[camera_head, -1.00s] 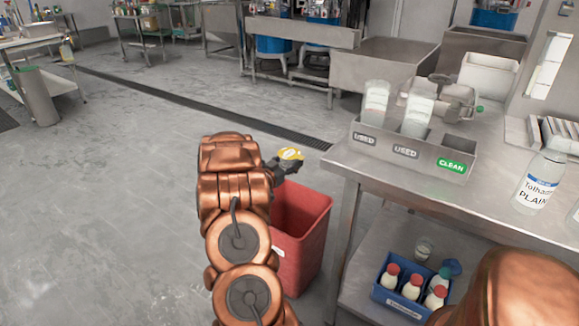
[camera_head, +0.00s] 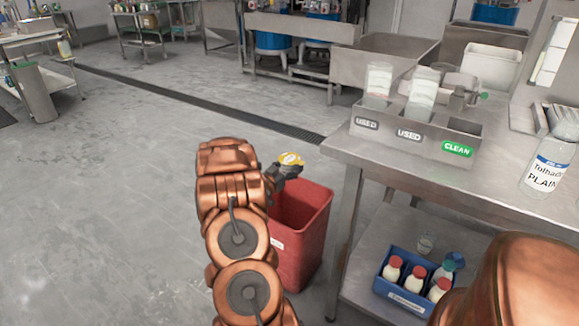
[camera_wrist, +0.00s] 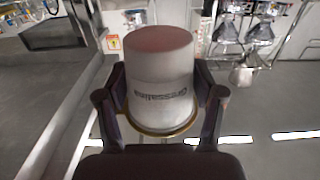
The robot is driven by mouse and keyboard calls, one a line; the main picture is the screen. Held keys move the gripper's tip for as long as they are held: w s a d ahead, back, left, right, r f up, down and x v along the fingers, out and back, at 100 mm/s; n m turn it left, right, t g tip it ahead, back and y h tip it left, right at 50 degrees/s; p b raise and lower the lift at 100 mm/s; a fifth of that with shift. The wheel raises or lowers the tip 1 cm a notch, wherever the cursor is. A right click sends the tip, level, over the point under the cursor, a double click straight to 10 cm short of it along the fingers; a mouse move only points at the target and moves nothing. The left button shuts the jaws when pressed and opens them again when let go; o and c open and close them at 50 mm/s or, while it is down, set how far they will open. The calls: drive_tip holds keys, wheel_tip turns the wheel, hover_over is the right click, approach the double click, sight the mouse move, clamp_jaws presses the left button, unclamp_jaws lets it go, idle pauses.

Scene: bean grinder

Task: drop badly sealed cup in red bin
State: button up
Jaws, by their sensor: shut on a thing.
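In the wrist view my gripper (camera_wrist: 160,105) is shut on a cup (camera_wrist: 160,68) with a pale body, a printed name and a reddish end. A gold-yellow rim shows at the cup's near end. In the head view my gripper (camera_head: 284,170) is above the rear rim of the red bin (camera_head: 304,242), with the cup's yellow lid (camera_head: 290,158) facing up. The bin stands on the floor, open at the top, with a white label on its side. My arm hides the bin's left part. I cannot see how the lid is sealed.
A steel table (camera_head: 358,150) stands right of the bin. It carries a tray (camera_head: 400,133) with USED and CLEAN labels and a bottle (camera_head: 548,166). A blue crate (camera_head: 384,291) of bottles sits on the lower shelf. The floor (camera_head: 110,190) at left is clear.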

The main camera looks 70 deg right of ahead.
drive_tip(key=o, duration=1.4)
drive_tip(key=shift+c, duration=0.2)
drive_tip(key=shift+o, duration=0.3)
drive_tip(key=shift+r, duration=0.1)
